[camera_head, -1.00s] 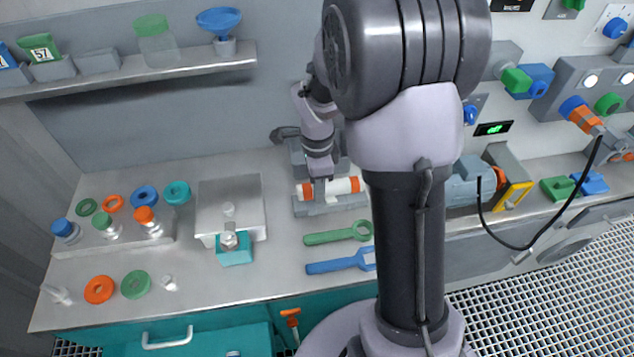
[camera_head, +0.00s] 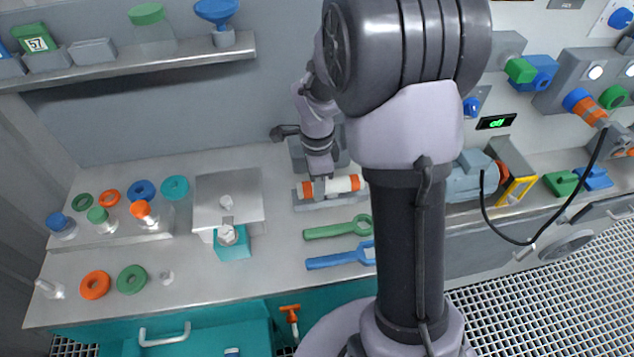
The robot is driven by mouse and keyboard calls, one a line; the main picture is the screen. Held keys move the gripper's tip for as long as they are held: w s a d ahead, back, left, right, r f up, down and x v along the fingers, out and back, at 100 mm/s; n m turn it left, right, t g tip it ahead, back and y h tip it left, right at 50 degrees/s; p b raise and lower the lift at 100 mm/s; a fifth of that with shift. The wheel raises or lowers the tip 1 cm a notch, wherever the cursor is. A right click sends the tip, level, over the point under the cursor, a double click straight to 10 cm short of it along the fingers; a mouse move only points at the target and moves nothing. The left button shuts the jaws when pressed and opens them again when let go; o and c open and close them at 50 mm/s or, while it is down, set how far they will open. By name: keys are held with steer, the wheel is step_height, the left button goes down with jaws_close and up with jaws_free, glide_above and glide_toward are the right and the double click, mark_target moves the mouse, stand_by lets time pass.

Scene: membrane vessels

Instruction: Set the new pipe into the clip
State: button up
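A white pipe with orange ends (camera_head: 344,184) lies level at the grey holder (camera_head: 308,206) near the back of the bench. I cannot tell whether it is seated in the holder or just above it. My gripper (camera_head: 318,188) points down at the pipe, over its left part, and its fingers overlap the pipe in this view. The fingers are too small to show whether they are closed on it. My own arm hides the pipe's surroundings on the right. No separate clip can be made out clearly.
A green wrench (camera_head: 335,229) and a blue wrench (camera_head: 335,261) lie in front of the holder. A metal block (camera_head: 240,190) stands to the left. Bottles and rings fill the bench's left end. A grey-blue motor-like unit (camera_head: 466,180) stands right of my arm.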

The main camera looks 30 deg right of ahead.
steer(key=o, duration=0.5)
step_height(320, 180, up, 17)
steer(key=p, duration=0.6)
steer(key=shift+r+p, duration=0.2)
steer(key=shift+p, duration=0.15)
